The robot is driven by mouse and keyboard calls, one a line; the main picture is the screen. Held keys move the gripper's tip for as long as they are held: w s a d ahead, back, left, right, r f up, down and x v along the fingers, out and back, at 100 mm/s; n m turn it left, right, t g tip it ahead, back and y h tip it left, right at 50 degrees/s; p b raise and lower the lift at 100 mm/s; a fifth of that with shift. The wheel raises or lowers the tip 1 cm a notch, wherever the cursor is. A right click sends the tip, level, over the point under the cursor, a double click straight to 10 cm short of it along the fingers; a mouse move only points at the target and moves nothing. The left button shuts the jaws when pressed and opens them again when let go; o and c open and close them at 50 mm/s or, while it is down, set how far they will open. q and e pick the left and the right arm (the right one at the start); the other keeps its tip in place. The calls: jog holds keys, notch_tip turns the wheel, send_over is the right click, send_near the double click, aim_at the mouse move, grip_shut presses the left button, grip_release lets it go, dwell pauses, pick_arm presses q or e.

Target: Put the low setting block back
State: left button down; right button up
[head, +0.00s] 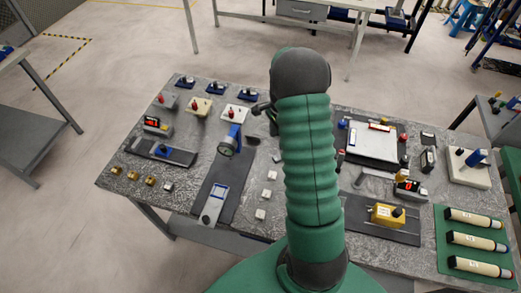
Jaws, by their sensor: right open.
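I cannot tell which piece is the low setting block. Several small pale blocks stand in a loose column mid-table, one of them a pale block (266,193) left of my right arm. Several small brass blocks (134,175) and a small grey block (168,187) form a row near the left front edge. My right arm reaches up across the middle and hides part of the table. My right gripper (262,109) is small and dark, pointing left beside the arm's end, open, with nothing visible in it. My left gripper is out of view.
Red-knobbed and blue-based tools fill the back left. A yellow box (387,214), a grey tray (373,142) and a green mat (440,245) with cylinders lie right.

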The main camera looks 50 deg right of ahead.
jog(key=w+a+r+n+t, duration=0.1)
jog(key=w+a+r+n, duration=0.1)
jog(key=a+n, duration=0.55)
jog(key=w+a+r+n, duration=0.2)
jog(key=a+n, duration=0.2)
jog(key=a, duration=0.6)
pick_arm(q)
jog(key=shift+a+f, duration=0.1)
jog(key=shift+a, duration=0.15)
pick_arm(e)
jog(key=s+a+r+n, duration=0.1)
jog(key=s+a+n, duration=0.2)
jog(key=a+n, duration=0.2)
jog(key=s+a+r+n+t, duration=0.1)
jog(key=s+a+n, duration=0.2)
jog(key=a+n, duration=0.3)
jog(key=shift+a+r+t, duration=0.3)
jog(key=shift+a, duration=2.25)
